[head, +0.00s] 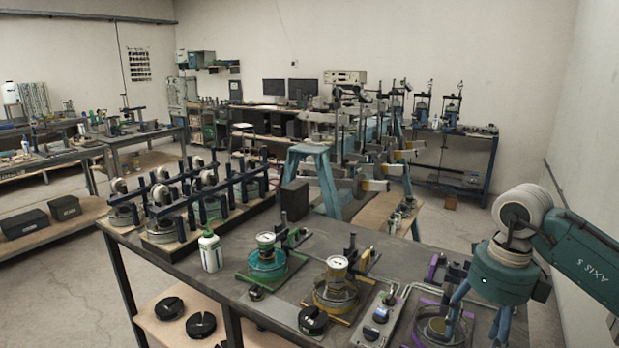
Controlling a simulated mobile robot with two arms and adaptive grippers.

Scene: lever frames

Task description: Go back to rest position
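My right gripper (478,318) hangs from the teal-and-white arm that comes in from the right. It points down over the right end of the front workbench (240,284). Its blue-grey fingers stand apart, with nothing seen between them. A round shallow dish on a purple-edged plate (432,325) is just left of the fingers; I cannot tell whether they touch it. My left gripper is not in view.
On the bench stand a white bottle (210,250), a green-based gauge device (267,262), a yellow-based gauge device (335,288) and a grey switch plate (380,318). A rack of lever frames (190,200) is at the back left. Floor is open at the left.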

